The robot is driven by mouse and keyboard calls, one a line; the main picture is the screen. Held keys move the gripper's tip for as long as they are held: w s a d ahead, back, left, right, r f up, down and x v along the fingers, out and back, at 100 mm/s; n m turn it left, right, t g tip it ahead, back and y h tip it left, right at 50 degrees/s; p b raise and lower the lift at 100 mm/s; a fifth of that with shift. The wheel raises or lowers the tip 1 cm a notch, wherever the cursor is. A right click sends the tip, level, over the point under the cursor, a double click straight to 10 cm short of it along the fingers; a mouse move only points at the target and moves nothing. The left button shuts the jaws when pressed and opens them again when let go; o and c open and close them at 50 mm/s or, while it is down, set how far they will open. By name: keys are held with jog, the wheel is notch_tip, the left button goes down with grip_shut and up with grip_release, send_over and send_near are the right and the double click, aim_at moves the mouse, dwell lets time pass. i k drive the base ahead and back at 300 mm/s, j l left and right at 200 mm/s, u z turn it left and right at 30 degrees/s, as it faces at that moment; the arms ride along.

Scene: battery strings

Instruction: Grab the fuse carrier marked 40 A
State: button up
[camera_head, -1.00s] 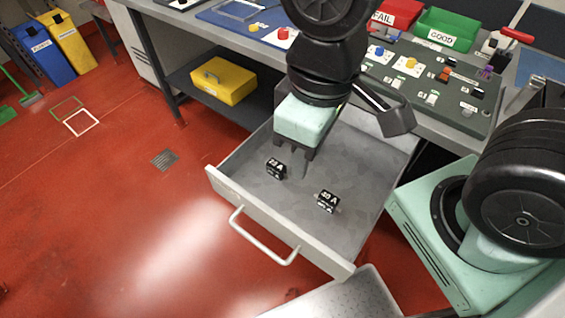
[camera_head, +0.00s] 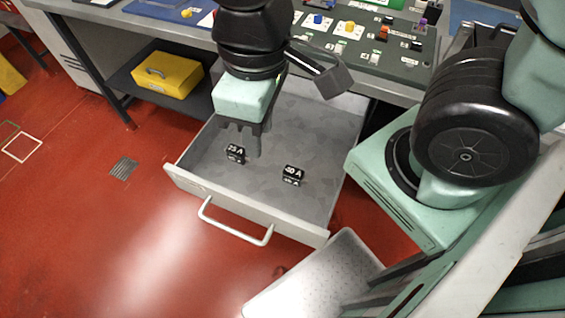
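The fuse carrier marked 40 A (camera_head: 292,176) is a small black block with white lettering, lying on the floor of an open grey drawer (camera_head: 208,186). A similar black carrier marked 25 A (camera_head: 235,154) lies to its left. My gripper (camera_head: 242,140) hangs pointing down over the drawer, up and to the left of the 40 A carrier and close to the 25 A carrier in the picture. Its fingers look apart, with nothing seen between them. Its exact height above the drawer floor is hard to tell.
The drawer's front has a bar handle (camera_head: 236,226). A workbench with a dark green panel (camera_head: 390,62) of parts stands behind. A yellow case (camera_head: 168,74) sits on the lower shelf. A bare grey metal surface (camera_head: 325,280) is in front at the right. Red floor is free at left.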

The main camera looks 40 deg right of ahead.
aim_at(292, 175)
jog(key=z, duration=0.5)
jog(key=j+z, duration=1.35)
jog(key=k+j, duration=0.15)
jog(key=j, duration=0.2)
jog(key=k+j+z, duration=0.1)
jog(key=j, duration=0.25)
jog(key=k+j, duration=0.2)
jog(key=j, duration=0.15)
jog(key=k+j+z, duration=0.1)
jog(key=k+j, duration=0.1)
jog(key=j, duration=0.1)
